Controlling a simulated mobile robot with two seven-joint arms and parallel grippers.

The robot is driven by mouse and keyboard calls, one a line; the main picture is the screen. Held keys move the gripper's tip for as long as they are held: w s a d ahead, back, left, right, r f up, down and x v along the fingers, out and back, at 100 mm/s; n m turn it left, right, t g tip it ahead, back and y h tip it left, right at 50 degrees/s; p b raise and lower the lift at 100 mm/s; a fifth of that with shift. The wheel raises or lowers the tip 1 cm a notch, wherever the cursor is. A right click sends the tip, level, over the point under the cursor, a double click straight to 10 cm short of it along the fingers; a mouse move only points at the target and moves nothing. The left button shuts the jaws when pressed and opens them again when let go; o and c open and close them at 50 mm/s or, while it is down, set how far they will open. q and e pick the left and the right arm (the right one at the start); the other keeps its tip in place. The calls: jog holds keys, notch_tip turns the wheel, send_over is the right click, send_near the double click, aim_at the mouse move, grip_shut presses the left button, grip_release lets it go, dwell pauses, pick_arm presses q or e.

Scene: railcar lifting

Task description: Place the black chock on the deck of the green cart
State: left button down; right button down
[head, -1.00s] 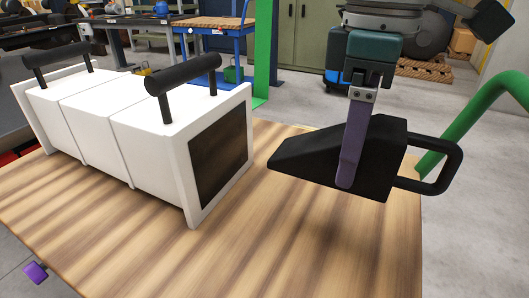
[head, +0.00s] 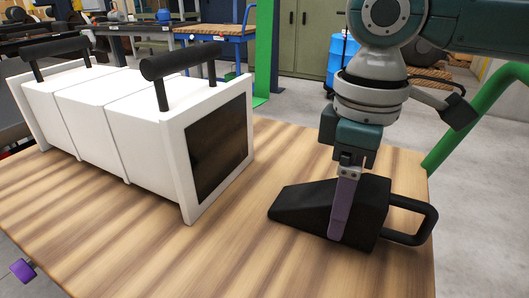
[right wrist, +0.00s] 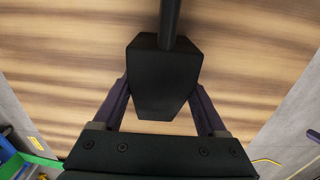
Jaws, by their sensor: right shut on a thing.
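The black chock (head: 303,207), a wedge with a loop handle at its right end, is in my right gripper (head: 338,228). The gripper points down, and its purple fingers are shut on the chock's sides. The right wrist view shows the chock (right wrist: 163,75) between both fingers. The chock is level, at or just above the wooden deck (head: 255,265) of the cart; I cannot tell whether it touches. The cart's green handle (head: 478,112) rises at the right. A purple tip of my left gripper (head: 22,271) shows at the lower left; its jaw opening is not visible.
A long white box (head: 160,150) with black bar handles stands on the deck's left side, apart from the chock. The deck in front of and between them is clear. A green post (head: 265,55) and a blue cart (head: 215,40) stand behind.

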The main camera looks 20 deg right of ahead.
grip_release()
jog(key=shift+f, duration=0.1)
notch_tip(320, 180, up, 12)
jog(key=p, duration=0.4)
jog(key=shift+f, duration=0.1)
jog(key=shift+r, duration=0.25)
